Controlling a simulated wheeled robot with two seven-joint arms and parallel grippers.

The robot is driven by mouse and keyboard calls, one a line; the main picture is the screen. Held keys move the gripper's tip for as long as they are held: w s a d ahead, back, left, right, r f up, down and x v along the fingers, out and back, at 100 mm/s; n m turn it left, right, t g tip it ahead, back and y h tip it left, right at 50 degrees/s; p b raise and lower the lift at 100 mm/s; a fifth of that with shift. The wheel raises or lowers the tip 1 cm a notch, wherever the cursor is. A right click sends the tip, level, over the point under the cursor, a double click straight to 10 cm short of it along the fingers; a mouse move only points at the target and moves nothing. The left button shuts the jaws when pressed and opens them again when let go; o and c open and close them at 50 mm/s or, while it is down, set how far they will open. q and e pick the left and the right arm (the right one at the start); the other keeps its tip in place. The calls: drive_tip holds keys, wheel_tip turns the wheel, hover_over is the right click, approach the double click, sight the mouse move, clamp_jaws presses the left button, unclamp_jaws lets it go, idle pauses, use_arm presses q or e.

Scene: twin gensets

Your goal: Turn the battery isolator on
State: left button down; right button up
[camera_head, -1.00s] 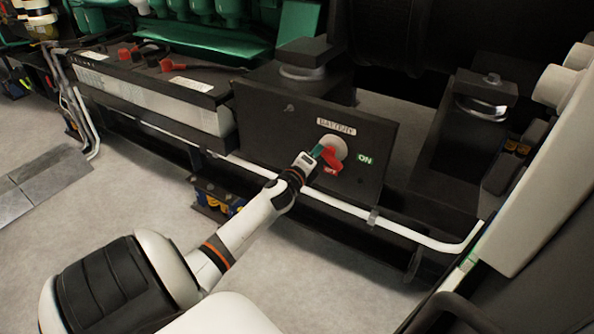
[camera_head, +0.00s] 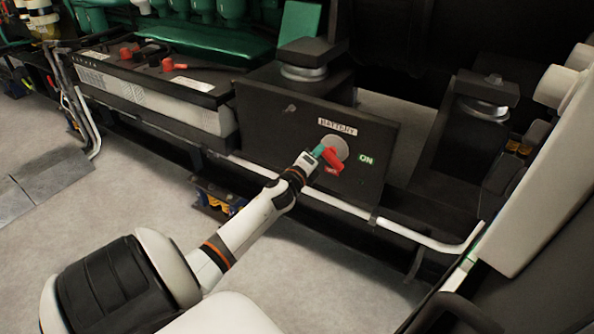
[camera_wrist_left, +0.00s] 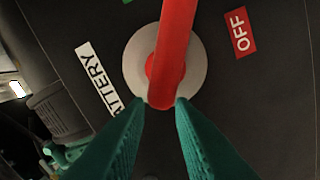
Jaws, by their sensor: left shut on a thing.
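The battery isolator is a red handle (camera_head: 332,161) on a round pale disc (camera_head: 340,146), mounted on a dark panel (camera_head: 270,125). A white BATTERY label (camera_head: 338,127) is above it and a green ON label (camera_head: 366,158) is to its right. The handle slants down toward the red OFF label, which it partly covers in the head view; the OFF label (camera_wrist_left: 240,32) shows clearly in the left wrist view. My left gripper (camera_head: 318,153) has its green fingertips at the handle; in the left wrist view they close on the near end of the red handle (camera_wrist_left: 172,50). My right gripper is not seen.
A white pipe (camera_head: 340,205) runs along the frame below the panel. A battery (camera_head: 150,90) with red terminals sits left of the panel. A dark mount (camera_head: 480,110) stands to the right. The floor (camera_head: 130,180) at left is clear.

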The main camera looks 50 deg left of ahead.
use_arm(q)
drive_tip(key=shift+w+d+r, duration=0.2)
drive_tip(key=shift+d+r, duration=0.05)
drive_tip(key=shift+r, duration=0.2)
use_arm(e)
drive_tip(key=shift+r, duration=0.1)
use_arm(q)
drive_tip(key=c, duration=1.6)
unclamp_jaws()
drive_tip(key=o, duration=0.3)
drive_tip(key=shift+w+d, duration=0.1)
drive_tip(key=shift+d, duration=0.1)
drive_tip(key=shift+w+d+f+h, duration=0.1)
drive_tip(key=shift+d+h, duration=0.2)
drive_tip(key=shift+d, duration=0.1)
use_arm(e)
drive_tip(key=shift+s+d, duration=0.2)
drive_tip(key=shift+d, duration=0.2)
use_arm(q)
drive_tip(key=shift+s+a, duration=0.25)
drive_tip(key=shift+a, duration=0.15)
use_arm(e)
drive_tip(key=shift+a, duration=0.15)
